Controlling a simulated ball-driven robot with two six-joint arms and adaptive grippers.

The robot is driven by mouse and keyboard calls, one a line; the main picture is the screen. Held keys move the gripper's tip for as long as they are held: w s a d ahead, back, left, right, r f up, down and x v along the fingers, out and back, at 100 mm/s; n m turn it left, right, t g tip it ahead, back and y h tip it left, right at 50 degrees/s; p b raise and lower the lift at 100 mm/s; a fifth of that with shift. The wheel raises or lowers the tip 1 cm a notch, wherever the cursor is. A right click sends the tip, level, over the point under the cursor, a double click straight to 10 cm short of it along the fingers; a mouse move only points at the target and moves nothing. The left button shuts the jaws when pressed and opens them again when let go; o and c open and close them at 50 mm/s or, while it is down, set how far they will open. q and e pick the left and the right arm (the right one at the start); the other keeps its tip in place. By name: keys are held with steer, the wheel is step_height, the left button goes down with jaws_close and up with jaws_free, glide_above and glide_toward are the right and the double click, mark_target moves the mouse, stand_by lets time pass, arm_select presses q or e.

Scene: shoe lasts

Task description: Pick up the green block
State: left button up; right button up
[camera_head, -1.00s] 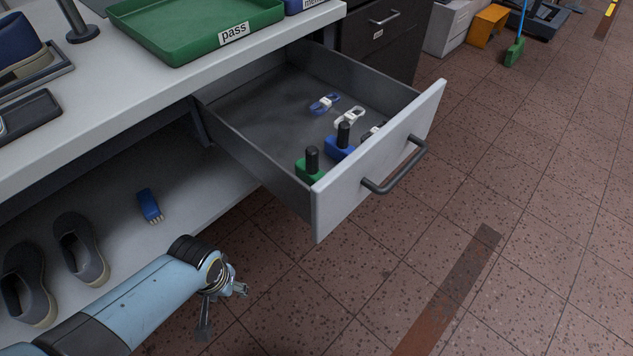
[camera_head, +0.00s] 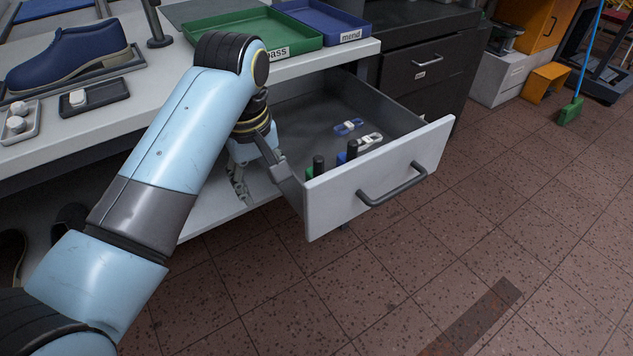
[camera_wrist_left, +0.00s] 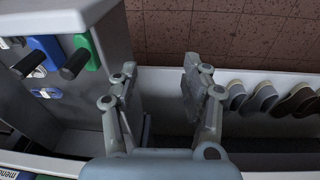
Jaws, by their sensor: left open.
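The green block (camera_head: 310,173) stands in the open drawer (camera_head: 375,185) near its front left corner, with a black peg on top. In the head view the drawer's front hides most of it. It also shows in the left wrist view (camera_wrist_left: 88,50), at the upper left. My left gripper (camera_head: 262,182) is open and empty, pointing down beside the drawer's left side, apart from the block. In the left wrist view the open fingers (camera_wrist_left: 160,75) are right of the block, with the drawer's wall between. My right gripper is not in view.
A blue block (camera_head: 341,158) with a black peg stands beside the green one. Blue and white clips (camera_head: 349,127) lie farther back in the drawer. The green tray (camera_head: 240,40) and blue tray (camera_head: 325,25) are on the counter above. Several shoes (camera_wrist_left: 262,98) line the lower shelf.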

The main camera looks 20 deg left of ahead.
mark_target(318, 157)
arm_select(q)
steer(key=w+d+r+n, duration=0.1)
steer(key=w+d+r, duration=0.1)
steer(key=w, duration=0.1)
steer(key=w+d+r+n, duration=0.2)
steer(key=w, duration=0.2)
steer(key=w+d+r+n+g, duration=0.1)
steer(key=w+d+r, duration=0.1)
steer(key=w+d, duration=0.1)
steer(key=shift+w+r+n, duration=0.35)
steer(key=shift+w+n, duration=0.05)
steer(key=shift+w, duration=0.2)
step_height(318, 157, down, 5)
steer(key=shift+a+f+b, duration=0.1)
steer(key=shift+f+b, duration=0.05)
steer(key=shift+b, duration=0.4)
steer(key=f, duration=0.3)
steer(key=f+b, duration=0.1)
steer(key=f, duration=0.1)
steer(key=shift+w+a, duration=0.1)
steer(key=shift+a, duration=0.2)
steer(key=shift+c, duration=0.4)
jaws_close()
